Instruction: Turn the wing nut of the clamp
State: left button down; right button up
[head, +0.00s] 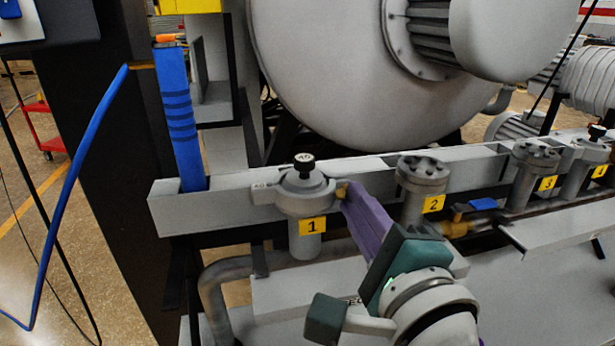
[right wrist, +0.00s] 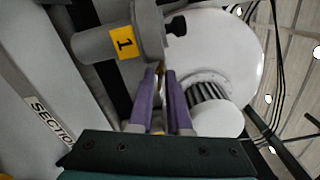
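The clamp (head: 302,197) is on the grey pipe stub labelled 1, with a black knob on top. Its small brass wing nut (head: 341,190) is at the clamp's right side. My right gripper (head: 349,196) reaches up from below right, and its purple fingertips are at the wing nut. In the right wrist view the two purple fingers (right wrist: 161,72) have a narrow gap between them and end just below the stub with the yellow 1 label (right wrist: 124,42). The wing nut is largely hidden there, so I cannot tell whether they grip it. My left gripper is out of view.
Stubs labelled 2 (head: 421,187) and 3 (head: 530,175) stand to the right on the same grey beam (head: 220,192). A blue upright post (head: 178,125) is left of the clamp. A large grey vessel (head: 340,75) is behind. A brass fitting (head: 456,226) is below stub 2.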

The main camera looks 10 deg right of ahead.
grip_shut()
jog(key=n+p, duration=0.1)
jog(key=n, duration=0.2)
jog(key=shift+n, duration=0.3)
jog(key=shift+o, duration=2.1)
grip_release()
